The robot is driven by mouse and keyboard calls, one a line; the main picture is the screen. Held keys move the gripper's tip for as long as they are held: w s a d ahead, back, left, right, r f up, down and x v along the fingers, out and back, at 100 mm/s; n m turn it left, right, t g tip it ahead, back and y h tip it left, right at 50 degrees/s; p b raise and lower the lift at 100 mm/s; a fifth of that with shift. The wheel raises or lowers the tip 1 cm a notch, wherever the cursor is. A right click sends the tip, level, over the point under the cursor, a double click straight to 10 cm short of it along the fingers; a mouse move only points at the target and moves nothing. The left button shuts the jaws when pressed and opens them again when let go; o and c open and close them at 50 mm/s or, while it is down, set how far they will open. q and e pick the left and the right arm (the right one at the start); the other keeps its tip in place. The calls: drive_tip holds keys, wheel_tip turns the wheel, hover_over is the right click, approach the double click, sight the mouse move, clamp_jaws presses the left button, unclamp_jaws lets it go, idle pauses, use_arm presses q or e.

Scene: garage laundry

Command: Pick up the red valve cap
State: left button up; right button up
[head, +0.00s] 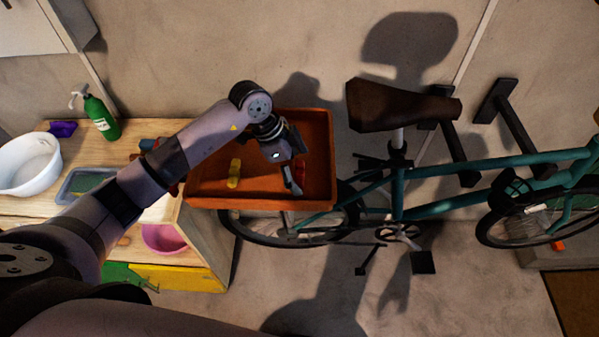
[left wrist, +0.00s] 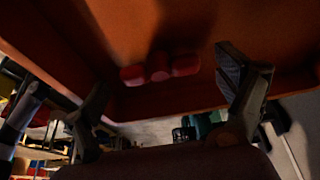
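The red valve cap (left wrist: 159,69) is a small lobed red piece inside the orange tray (head: 260,203). In the left wrist view it lies beyond and between my spread fingers, apart from both. In the head view only a bit of red (head: 301,171) shows beside my gripper, which hides part of it. My left gripper (head: 291,180) is inside the tray's outline, open and empty; its fingers also show in the left wrist view (left wrist: 163,78). My right gripper is not in view.
A yellow piece (head: 234,174) lies in the same tray, left of my gripper. The tray walls rise close around the gripper. A teal bicycle (head: 440,196) stands to the right. A wooden bench (head: 201,250) with a white basin (head: 30,165) and green bottle (head: 101,118) is at left.

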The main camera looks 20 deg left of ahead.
use_arm(q)
drive_tip(key=c, duration=0.7)
drive_tip(key=shift+r, duration=0.15)
